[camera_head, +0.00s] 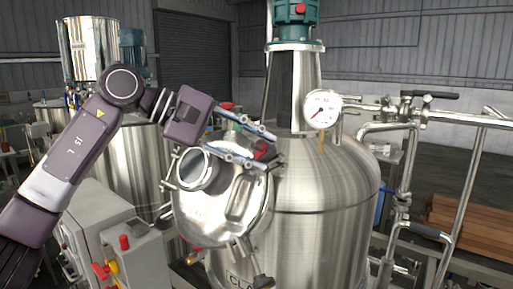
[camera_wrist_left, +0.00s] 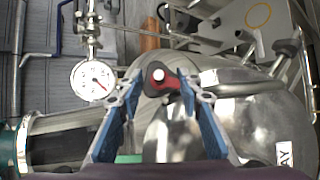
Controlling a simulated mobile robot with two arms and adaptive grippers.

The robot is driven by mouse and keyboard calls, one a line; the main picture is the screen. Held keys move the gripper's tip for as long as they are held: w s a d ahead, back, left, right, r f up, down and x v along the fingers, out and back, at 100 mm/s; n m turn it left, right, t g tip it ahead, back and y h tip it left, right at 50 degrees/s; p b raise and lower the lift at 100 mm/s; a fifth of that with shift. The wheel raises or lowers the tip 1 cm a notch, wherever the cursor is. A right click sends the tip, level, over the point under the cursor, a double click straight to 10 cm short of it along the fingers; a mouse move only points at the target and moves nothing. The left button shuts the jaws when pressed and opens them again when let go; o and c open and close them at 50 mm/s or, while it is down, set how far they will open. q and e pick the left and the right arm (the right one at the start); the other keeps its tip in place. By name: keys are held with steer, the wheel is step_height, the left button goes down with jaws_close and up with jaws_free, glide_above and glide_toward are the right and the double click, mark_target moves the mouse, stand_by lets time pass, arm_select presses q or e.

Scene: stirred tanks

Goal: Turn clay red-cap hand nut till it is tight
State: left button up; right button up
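The clay red-cap hand nut (camera_head: 262,149) is at the upper right edge of the round manway lid on the steel tank (camera_head: 320,200). In the left wrist view the nut (camera_wrist_left: 161,81) shows a red and dark winged body with a white centre. My left gripper (camera_head: 269,151) reaches in from the left with its fingers apart on either side of the nut. In the left wrist view the blue fingers of my gripper (camera_wrist_left: 160,90) straddle the nut; I cannot tell whether they touch it. The tank's label (camera_head: 242,281) is partly visible. My right gripper is not in view.
A pressure gauge (camera_head: 322,109) stands close to the right of the gripper. Steel pipes (camera_head: 400,150) and a valve handle are at the right. A grey control box (camera_head: 125,245) is at lower left, below my arm. Another hand nut (camera_head: 263,282) sits below the lid.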

arm_select(q)
steer(key=o, duration=0.5)
steer(key=shift+c, duration=0.2)
steer(key=v, duration=1.2)
